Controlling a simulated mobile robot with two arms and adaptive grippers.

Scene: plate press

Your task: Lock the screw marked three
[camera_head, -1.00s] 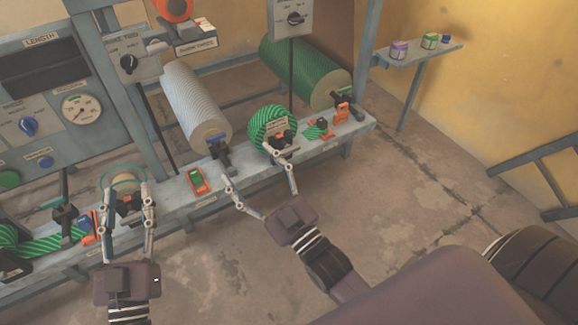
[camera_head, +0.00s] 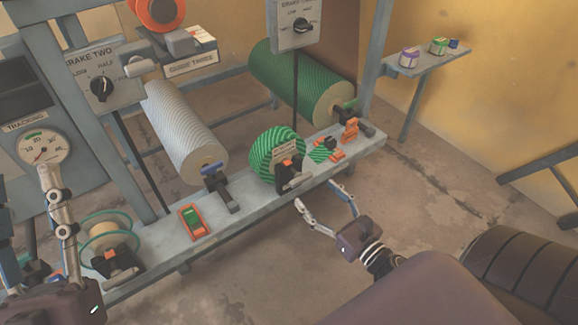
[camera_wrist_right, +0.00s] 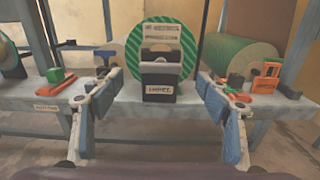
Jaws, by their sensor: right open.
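The black screw block marked THREE (camera_wrist_right: 159,88) stands on the grey bench in front of a green striped roll (camera_wrist_right: 160,40). In the head view the block (camera_head: 288,173) and the roll (camera_head: 272,150) are near the middle. My right gripper (camera_head: 316,194) is open and empty, just off the bench's front edge near the block. In the right wrist view its fingers (camera_wrist_right: 158,92) stand on either side of the block, apart from it. My left gripper (camera_head: 28,195) is at the left edge, fingers apart, left of a thin green spool; its far finger is partly cut off.
An orange and green tool (camera_head: 194,220) lies on the bench (camera_head: 235,205) left of the block. A small striped piece (camera_head: 322,150) and an orange clamp (camera_head: 349,130) are to its right. Large white (camera_head: 180,120) and green (camera_head: 300,85) rolls are behind.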

